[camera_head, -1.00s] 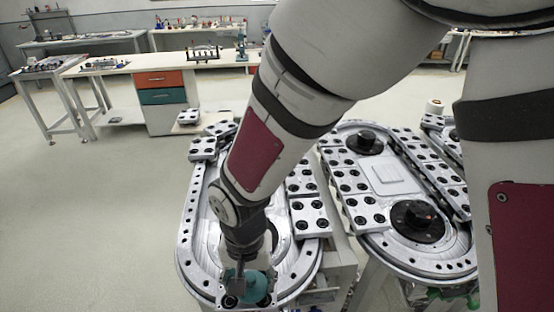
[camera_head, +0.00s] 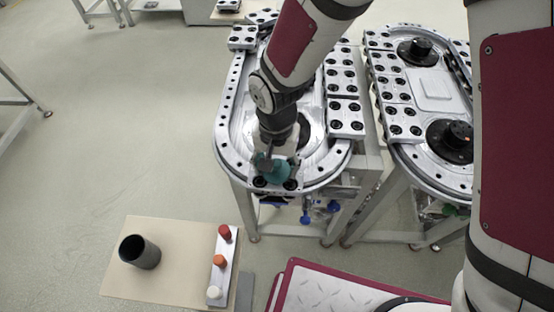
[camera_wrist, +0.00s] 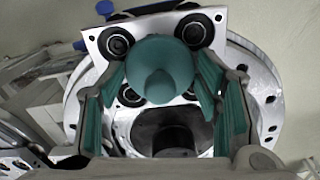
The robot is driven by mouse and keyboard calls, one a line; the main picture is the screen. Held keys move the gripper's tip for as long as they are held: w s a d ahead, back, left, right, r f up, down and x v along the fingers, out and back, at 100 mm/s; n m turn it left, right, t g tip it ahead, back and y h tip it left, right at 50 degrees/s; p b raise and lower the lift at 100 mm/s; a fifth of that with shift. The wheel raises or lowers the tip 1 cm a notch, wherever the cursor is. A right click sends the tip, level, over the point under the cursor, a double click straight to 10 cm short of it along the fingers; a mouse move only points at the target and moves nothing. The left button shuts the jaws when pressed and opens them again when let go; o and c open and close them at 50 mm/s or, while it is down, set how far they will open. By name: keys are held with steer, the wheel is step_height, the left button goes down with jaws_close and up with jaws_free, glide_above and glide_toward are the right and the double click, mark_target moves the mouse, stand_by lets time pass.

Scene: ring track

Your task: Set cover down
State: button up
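The teal cover (camera_wrist: 158,75), a round dome with a knob, lies between the fingers of my gripper (camera_wrist: 160,68) in the wrist view. Both fingers reach its sides and appear shut on it. The cover lies over a metal plate (camera_wrist: 212,17) with black rollers, on the near end of the left ring track (camera_head: 228,140). I cannot tell whether it rests on the plate or hangs just above. In the head view the cover (camera_head: 272,170) shows under my gripper (camera_head: 274,160), partly hidden by the fingers.
A second ring track (camera_head: 405,150) stands close on the right. A beige board (camera_head: 180,245) at lower left carries a dark open cylinder (camera_head: 140,252) and a strip with red, orange and white knobs (camera_head: 222,265).

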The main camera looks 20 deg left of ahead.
mark_target(277, 163)
steer(key=shift+o, duration=1.3)
steer(key=shift+r, duration=0.15)
step_height(277, 163, up, 12)
steer(key=w+d+r+t, duration=0.1)
steer(key=w+d+r, duration=0.2)
steer(key=d+r, duration=0.5)
steer(key=s+d+r+t, duration=0.1)
steer(key=s+d+r, duration=0.2)
steer(key=d, duration=0.4)
steer(key=s+d+r+t, duration=0.2)
steer(key=s+d+r, duration=0.1)
steer(key=d, duration=0.5)
steer(key=s+d+r+t, duration=0.1)
steer(key=s+d+r, duration=0.2)
steer(key=d, duration=0.4)
steer(key=shift+d+m+t+b, duration=0.3)
steer(key=shift+b, duration=0.1)
